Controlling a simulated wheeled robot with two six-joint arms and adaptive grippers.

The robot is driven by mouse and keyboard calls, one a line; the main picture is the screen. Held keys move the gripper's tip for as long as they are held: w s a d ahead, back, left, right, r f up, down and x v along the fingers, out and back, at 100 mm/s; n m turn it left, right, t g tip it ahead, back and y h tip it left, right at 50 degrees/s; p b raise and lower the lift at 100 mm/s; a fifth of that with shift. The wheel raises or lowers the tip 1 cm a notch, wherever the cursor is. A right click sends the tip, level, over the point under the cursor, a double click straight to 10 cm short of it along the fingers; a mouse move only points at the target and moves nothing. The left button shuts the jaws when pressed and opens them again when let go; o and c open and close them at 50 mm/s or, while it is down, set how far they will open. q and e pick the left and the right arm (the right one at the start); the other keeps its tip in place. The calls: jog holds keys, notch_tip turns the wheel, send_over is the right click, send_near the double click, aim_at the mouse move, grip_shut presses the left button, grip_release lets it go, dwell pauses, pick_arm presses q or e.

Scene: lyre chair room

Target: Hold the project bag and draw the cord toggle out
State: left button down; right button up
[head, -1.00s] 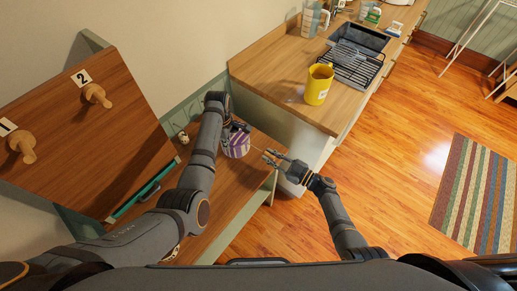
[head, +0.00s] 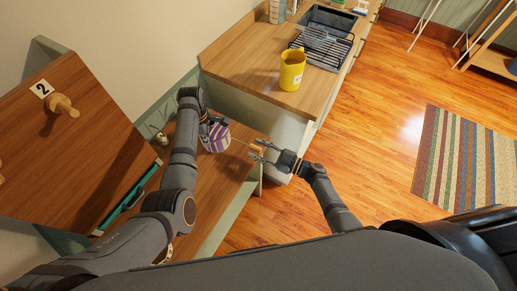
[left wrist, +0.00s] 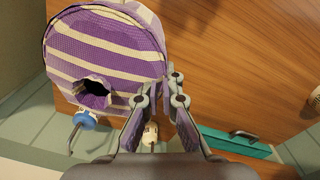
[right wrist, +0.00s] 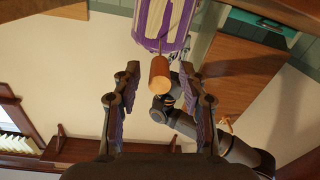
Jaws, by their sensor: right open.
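The project bag (head: 215,138) is purple and white striped and stands on the low wooden bench. In the left wrist view the bag (left wrist: 100,45) shows its round top with a dark opening. My left gripper (left wrist: 161,82) has its fingertips close together at the bag's edge and appears shut on it; the exact contact is partly hidden. A thin cord runs from the bag toward my right gripper (head: 262,150). In the right wrist view the wooden cord toggle (right wrist: 159,75) hangs from the bag, between and beyond the open, empty fingers, touching neither.
A slanted board (head: 75,140) with wooden knobs stands at left. A green strip (head: 130,200) lies along its lower edge. The floor at right is open, with a striped rug (head: 465,165).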

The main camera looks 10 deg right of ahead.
jog(key=v, duration=1.1)
jog(key=shift+s+d, duration=0.25)
jog(key=shift+d, duration=0.05)
pick_arm(q)
jog(key=c, duration=1.4)
grip_release()
jog(key=shift+c, duration=0.2)
notch_tip(320, 180, up, 12)
jog(key=shift+s, duration=0.15)
